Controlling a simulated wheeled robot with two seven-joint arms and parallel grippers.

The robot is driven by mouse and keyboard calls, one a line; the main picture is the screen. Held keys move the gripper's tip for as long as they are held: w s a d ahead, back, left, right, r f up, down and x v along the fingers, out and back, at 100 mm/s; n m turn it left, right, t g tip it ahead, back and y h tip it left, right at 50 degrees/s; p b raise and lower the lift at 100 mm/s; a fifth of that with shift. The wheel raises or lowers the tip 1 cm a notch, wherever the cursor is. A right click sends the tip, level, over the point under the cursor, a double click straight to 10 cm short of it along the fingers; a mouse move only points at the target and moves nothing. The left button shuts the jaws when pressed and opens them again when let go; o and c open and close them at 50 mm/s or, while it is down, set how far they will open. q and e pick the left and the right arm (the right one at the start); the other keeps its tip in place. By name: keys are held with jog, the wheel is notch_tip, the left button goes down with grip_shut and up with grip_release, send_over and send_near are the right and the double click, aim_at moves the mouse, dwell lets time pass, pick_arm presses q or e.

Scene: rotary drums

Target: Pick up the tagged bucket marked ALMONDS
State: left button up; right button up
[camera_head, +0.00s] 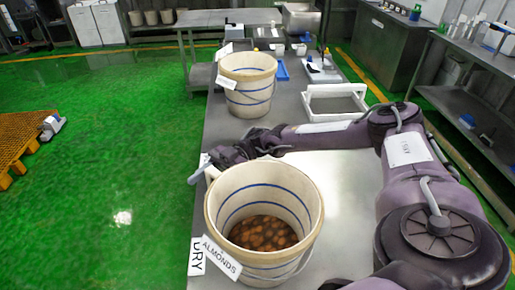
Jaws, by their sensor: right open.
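The bucket marked ALMONDS (310,222) stands near on the metal table, cream with blue bands. Brown nut-like pieces (264,233) lie in its bottom. Its white ALMONDS tag (221,257) hangs at the front left. My right arm comes in from the right and passes behind this bucket. My right gripper (205,168) is at the bucket's far left rim, open. Whether it touches the rim I cannot tell, and its fingers are partly hidden. My left gripper is not in view.
A second cream bucket (248,92) with a tag stands farther back on the table (222,122). A white tray (335,90) lies to its right, beyond my arm. Green floor (100,150) is open on the left, with a yellow pallet (22,130). Shelving (480,110) stands right.

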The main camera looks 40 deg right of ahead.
jog(key=shift+c, duration=0.3)
grip_shut()
jog(key=shift+r, duration=0.1)
dwell(0.4)
